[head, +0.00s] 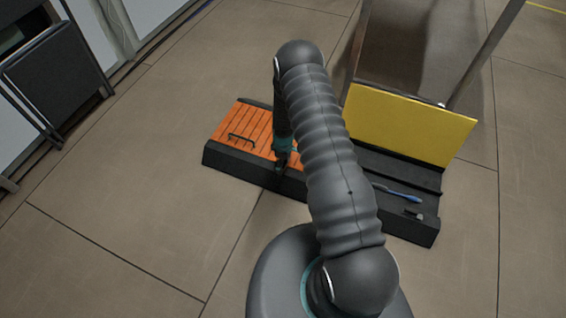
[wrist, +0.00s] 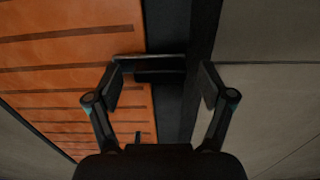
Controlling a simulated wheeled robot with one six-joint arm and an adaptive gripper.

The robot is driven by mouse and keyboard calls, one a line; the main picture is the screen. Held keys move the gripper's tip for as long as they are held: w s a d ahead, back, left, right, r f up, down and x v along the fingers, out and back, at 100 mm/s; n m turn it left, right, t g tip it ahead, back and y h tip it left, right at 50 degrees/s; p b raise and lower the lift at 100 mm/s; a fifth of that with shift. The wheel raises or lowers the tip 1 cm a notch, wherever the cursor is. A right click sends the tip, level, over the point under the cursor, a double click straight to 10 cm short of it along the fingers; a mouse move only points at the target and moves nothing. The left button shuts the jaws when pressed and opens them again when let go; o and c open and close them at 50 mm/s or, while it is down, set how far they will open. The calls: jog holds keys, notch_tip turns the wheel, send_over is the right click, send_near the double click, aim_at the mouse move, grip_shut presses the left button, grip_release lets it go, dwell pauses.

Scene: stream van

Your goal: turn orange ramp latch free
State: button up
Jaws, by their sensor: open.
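The orange slatted ramp (head: 246,128) lies in the left part of a low black base, with a dark handle (head: 241,141) on it. In the wrist view the ramp's orange surface (wrist: 60,50) fills the left side. A short dark bar with a pale edge (wrist: 150,63), perhaps the latch, crosses from the ramp's edge onto the black frame. My gripper (wrist: 162,82) is open, its fingers on either side of the bar's near side; I cannot tell whether they touch it. In the head view my gripper (head: 282,168) is over the base, and my arm hides the ramp's right end.
The black base (head: 235,165) continues right, with a yellow panel (head: 410,122) standing behind it. A blue-handled tool (head: 398,192) and a small dark item (head: 413,214) lie on that side. A dark folding chair (head: 55,80) stands at left. Floor in front is clear.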

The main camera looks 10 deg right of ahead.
jog(key=c, duration=1.2)
jog(key=shift+o, duration=0.2)
jog(key=shift+f+m+b, duration=0.1)
jog(key=shift+m+b, duration=0.3)
jog(key=shift+b, duration=0.05)
jog(key=m+b, duration=0.2)
jog(key=m, duration=0.1)
jog(key=shift+d+f+b, duration=0.1)
jog(key=shift+d+b, duration=0.05)
jog(key=shift+b, duration=0.15)
jog(key=m+b, duration=0.2)
jog(key=m, duration=0.2)
jog(key=shift+s+b, duration=0.15)
jog(key=shift+b, duration=0.25)
jog(key=m+b, duration=0.2)
jog(key=m, duration=0.3)
jog(key=shift+s+m+b, duration=0.15)
jog(key=shift+m+b, duration=0.15)
jog(key=shift+m, duration=0.1)
jog(key=m, duration=0.2)
jog(key=m+b, duration=0.1)
jog(key=m, duration=0.1)
jog(key=shift+s+r, duration=0.15)
jog(key=shift+r, duration=0.05)
jog(key=shift+m+b, duration=0.3)
